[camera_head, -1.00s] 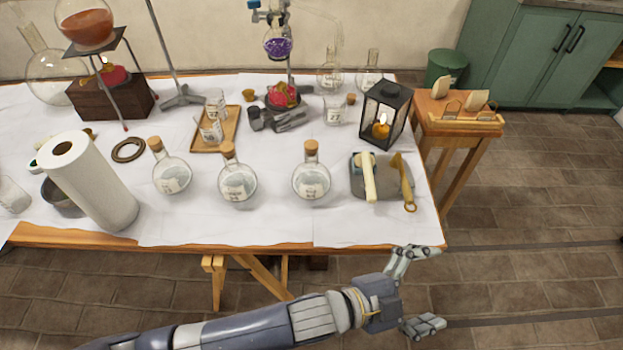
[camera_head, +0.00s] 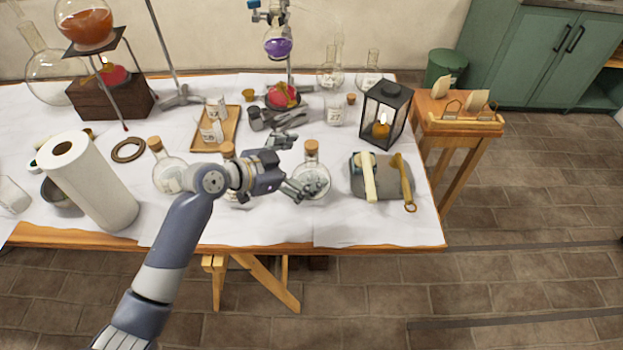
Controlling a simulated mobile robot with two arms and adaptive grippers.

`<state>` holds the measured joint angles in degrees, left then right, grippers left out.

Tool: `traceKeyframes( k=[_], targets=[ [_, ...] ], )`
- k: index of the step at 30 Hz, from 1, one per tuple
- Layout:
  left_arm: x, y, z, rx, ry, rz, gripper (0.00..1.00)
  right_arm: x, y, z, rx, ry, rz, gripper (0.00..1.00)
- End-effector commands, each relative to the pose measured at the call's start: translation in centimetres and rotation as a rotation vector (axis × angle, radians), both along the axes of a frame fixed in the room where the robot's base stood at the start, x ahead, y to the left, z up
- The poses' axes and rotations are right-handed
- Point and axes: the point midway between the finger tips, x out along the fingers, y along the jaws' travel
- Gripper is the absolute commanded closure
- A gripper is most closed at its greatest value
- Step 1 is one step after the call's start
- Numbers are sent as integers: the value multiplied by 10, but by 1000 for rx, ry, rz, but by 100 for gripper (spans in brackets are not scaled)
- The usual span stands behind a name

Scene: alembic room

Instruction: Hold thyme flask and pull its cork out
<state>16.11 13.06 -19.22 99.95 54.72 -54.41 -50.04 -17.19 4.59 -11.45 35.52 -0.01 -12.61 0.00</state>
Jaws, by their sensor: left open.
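Three round glass flasks with cork stoppers stand in a row at the front of the table: a left flask (camera_head: 168,176), a middle flask (camera_head: 228,150) and a right flask (camera_head: 317,182). Their labels are too small to read, so I cannot tell which is thyme. The cork (camera_head: 312,146) sits in the right flask's neck. My left gripper (camera_head: 300,164) is open, its fingers pointing right toward the right flask. One finger is level with the cork, the other overlaps the flask's body; contact is unclear. My left arm hides most of the middle flask. My right gripper is out of view.
A paper towel roll (camera_head: 92,185) stands at the left. A grey block with tools (camera_head: 380,185) and a black lantern (camera_head: 386,112) stand right of the flasks. A wooden tray (camera_head: 230,138) with beakers lies behind. The cloth in front is clear.

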Motion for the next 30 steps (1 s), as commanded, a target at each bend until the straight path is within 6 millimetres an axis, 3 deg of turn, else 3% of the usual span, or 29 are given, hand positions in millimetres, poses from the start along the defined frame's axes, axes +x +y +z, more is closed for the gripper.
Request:
traceKeyframes(
  k=[3, 6, 12, 17, 30],
  targets=[
    [-5, 32, -35, -18, 98, 33, 0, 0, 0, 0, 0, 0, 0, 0],
    [-10, 50, -53, -33, 155, 53, 0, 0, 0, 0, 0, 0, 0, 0],
    [-14, 65, -69, -51, 205, 71, 0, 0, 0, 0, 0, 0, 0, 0],
    [-8, 56, -76, -53, 207, 72, 0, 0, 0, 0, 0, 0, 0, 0],
    [23, 11, -105, -52, 206, 71, 0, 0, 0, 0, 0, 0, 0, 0]
  ],
)
